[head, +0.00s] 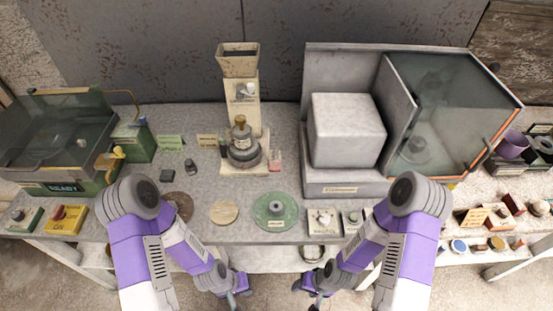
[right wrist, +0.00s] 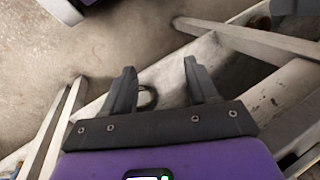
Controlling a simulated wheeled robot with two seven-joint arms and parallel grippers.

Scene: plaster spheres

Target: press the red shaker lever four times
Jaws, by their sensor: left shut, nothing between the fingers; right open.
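I cannot make out a clear red lever in the head view. A small pinkish-red piece (head: 275,160) stands at the right foot of the central hopper machine (head: 243,92). A red knob (head: 59,211) sits on a yellow box at the left end of the bench. My left gripper (head: 240,287) is shut and empty, low in front of the bench's front edge. My right gripper (head: 306,287) is open and empty, also low in front of the bench; in the right wrist view its two fingers (right wrist: 160,80) stand apart. Neither gripper touches the machine or the boxes.
A green-based glass tank (head: 60,130) stands at the left. A large grey cabinet (head: 345,188) with an open glass door (head: 445,110) stands at the right. A green disc (head: 263,212) and a wooden disc (head: 223,213) lie near the front edge. A dark ring (right wrist: 149,98) shows beyond the right fingers.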

